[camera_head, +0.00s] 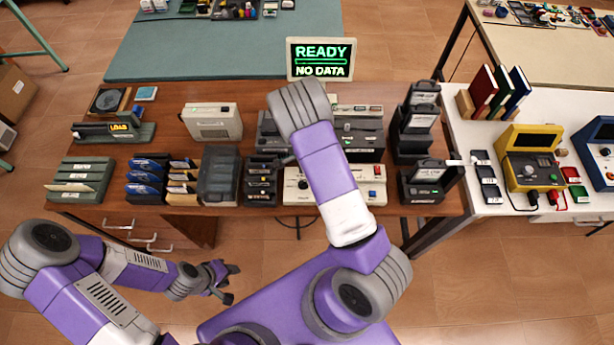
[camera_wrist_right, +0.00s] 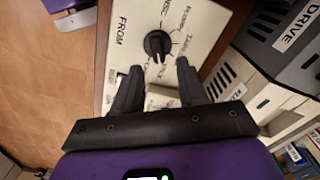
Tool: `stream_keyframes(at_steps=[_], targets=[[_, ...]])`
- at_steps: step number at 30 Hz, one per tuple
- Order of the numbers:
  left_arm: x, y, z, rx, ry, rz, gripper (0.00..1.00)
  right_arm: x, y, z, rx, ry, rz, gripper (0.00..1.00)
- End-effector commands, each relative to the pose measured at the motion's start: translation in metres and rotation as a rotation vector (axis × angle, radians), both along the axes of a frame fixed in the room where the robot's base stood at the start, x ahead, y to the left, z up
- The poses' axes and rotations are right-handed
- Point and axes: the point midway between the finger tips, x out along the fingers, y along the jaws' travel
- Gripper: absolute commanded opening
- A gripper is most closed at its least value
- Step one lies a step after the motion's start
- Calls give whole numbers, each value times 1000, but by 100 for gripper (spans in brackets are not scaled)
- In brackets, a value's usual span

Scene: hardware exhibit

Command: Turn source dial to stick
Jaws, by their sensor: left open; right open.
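The source dial (camera_wrist_right: 157,44) is a round black knob on a cream panel (camera_wrist_right: 120,55) marked FROM in the right wrist view. Small labels ring the knob, partly hidden and too small to read surely. My right gripper (camera_wrist_right: 156,70) is open, its two dark fingers apart just below the knob in that view; I cannot tell whether they touch the panel. In the head view the cream console (camera_head: 298,191) stands at the front of the table, partly behind my right arm, which hides the right gripper. My left gripper (camera_head: 228,284) is open and empty, away from the table.
A sign (camera_head: 320,60) reads READY, NO DATA. Blue card holders (camera_head: 145,180) and a black rack (camera_head: 262,180) stand left of the console, black card stands (camera_head: 428,182) right of it. A grey DRIVE unit (camera_wrist_right: 283,50) sits beside the panel in the wrist view.

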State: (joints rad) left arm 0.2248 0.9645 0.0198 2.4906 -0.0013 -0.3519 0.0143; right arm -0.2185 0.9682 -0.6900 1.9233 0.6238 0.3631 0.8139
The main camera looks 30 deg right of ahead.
Motion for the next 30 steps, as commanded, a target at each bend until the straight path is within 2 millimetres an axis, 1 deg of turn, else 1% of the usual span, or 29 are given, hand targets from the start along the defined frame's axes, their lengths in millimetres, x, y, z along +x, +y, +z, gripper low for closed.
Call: stream_keyframes(at_steps=[1, 3, 6, 9, 13, 26, 28, 30], targets=[[0, 0, 2, 0, 0, 0, 43, 1, 1, 12, 0, -5, 1, 42], [0, 0, 3, 0, 0, 0, 43, 1, 1, 23, 0, -3, 1, 42], [0, 0, 5, 0, 0, 0, 43, 1, 0, 37, 0, -2, 0, 42], [0, 0, 6, 0, 0, 0, 43, 1, 0, 45, 0, -2, 0, 42], [0, 0, 6, 0, 0, 0, 43, 0, 0, 48, 0, 0, 0, 42], [0, 0, 6, 0, 0, 0, 43, 0, 0, 48, 0, 0, -1, 42], [0, 0, 6, 0, 0, 0, 43, -1, 0, 46, 0, 2, 4, 42], [0, 0, 6, 0, 0, 0, 43, -8, 2, 40, 1, 14, 35, 42]])
